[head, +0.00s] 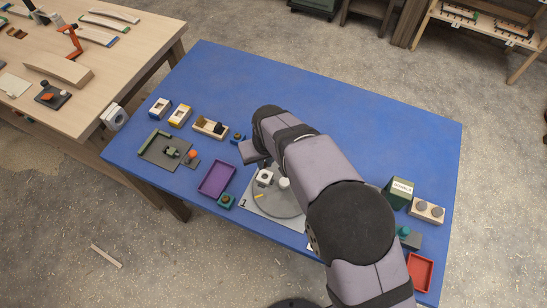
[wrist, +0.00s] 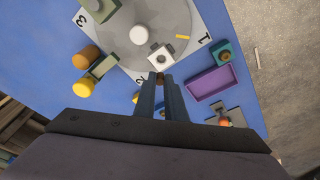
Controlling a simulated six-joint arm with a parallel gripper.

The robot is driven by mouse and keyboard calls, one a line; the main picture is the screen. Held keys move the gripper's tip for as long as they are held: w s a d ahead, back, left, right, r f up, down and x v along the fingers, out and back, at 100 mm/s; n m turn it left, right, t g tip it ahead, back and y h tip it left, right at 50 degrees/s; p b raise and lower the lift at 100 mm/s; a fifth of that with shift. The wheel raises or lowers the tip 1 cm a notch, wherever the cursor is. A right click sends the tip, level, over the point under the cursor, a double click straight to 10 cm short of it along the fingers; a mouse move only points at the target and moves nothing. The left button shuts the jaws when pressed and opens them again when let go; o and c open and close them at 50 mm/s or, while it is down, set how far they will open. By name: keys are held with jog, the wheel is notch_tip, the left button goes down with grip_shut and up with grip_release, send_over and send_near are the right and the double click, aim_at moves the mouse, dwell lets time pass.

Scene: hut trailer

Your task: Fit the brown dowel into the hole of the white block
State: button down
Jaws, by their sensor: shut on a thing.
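The white block (head: 264,177) with a round hole in its top sits on the grey disc (head: 282,198). It also shows in the wrist view (wrist: 161,55), just beyond my fingertips. My gripper (wrist: 160,80) is shut on the brown dowel (wrist: 160,76), of which only a small end shows between the fingertips. In the wrist view the dowel appears just short of the block's near edge and outside the hole. I cannot tell its height above the block. In the head view my arm hides the dowel.
A white cylinder (head: 284,183) and a yellow piece (head: 259,196) are on the disc near the block. A purple tray (head: 216,180) and a teal block (head: 226,201) stand to the left. A green box (head: 398,193) is at the right. The table's far side is clear.

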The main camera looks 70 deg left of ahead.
jog(key=shift+f, duration=0.15)
dwell(0.3)
jog(key=shift+d+b+x, duration=0.2)
jog(key=shift+b+x, duration=0.4)
jog(key=shift+x, duration=0.25)
jog(key=shift+d+b+x, duration=0.15)
jog(key=shift+b+x, duration=0.5)
jog(key=shift+x, duration=0.2)
jog(key=shift+d+b+x, duration=0.2)
jog(key=shift+b+x, duration=0.4)
jog(key=shift+x, duration=0.25)
jog(key=shift+f+b, duration=0.55)
jog(key=shift+f, duration=0.2)
dwell(0.5)
jog(key=c, duration=1.7)
grip_release()
jog(key=shift+c, duration=0.2)
jog(key=shift+r, duration=0.1)
jog(key=b+v, duration=0.2)
jog(key=v, duration=0.5)
